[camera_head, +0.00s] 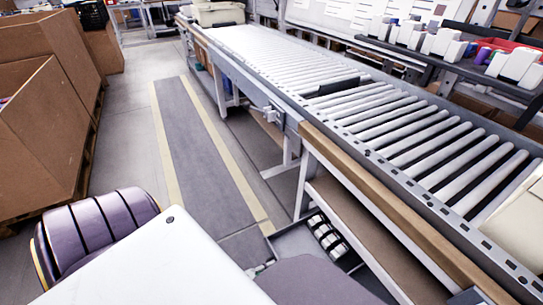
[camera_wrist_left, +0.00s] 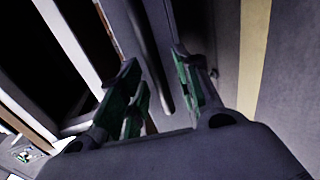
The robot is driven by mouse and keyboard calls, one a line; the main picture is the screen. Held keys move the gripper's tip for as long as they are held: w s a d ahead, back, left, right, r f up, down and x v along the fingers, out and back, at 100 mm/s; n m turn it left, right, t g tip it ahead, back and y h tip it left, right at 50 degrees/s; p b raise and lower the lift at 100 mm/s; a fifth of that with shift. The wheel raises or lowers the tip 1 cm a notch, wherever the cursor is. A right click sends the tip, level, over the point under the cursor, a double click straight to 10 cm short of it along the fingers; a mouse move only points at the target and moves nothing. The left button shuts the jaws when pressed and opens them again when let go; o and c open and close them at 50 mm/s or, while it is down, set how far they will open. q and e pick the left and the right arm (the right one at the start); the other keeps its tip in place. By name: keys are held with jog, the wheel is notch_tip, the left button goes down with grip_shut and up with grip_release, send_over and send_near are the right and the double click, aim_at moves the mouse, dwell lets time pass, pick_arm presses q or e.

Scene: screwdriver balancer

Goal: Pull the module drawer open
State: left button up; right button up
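The module drawer (camera_head: 290,243) is a grey tray under the bench, in the lower middle of the head view. It stands at least partly out, with several black-and-white modules (camera_head: 327,236) in a row inside. In the left wrist view, my left gripper (camera_wrist_left: 160,92) has its green-padded fingers apart. A dark, narrow bar (camera_wrist_left: 152,55), perhaps the drawer handle, runs between the fingers, with gaps visible beside it. I cannot tell whether either finger touches it. My own body hides the drawer's near part in the head view. My right gripper is not in view.
A roller conveyor (camera_head: 430,135) with a wooden edge board (camera_head: 400,210) runs above the drawer. Bench legs and a lower shelf (camera_head: 375,235) stand beside it. Cardboard boxes (camera_head: 40,130) are at the left. The floor strip (camera_head: 200,140) between is clear.

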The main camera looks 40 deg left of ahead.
pick_arm(q)
jog(key=v, duration=1.1)
jog(key=shift+s, duration=0.25)
dwell(0.4)
jog(key=shift+r, duration=0.1)
notch_tip(320, 180, up, 9)
jog(key=p, duration=0.9)
jog(key=shift+r, duration=0.2)
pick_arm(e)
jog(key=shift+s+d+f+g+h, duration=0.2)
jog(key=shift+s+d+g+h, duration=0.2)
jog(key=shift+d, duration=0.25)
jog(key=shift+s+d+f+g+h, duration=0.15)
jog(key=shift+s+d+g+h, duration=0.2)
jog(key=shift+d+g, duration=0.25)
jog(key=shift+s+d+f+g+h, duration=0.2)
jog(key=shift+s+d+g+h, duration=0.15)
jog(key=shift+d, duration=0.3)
pick_arm(q)
jog(key=shift+r+p, duration=0.35)
jog(key=shift+p, duration=0.2)
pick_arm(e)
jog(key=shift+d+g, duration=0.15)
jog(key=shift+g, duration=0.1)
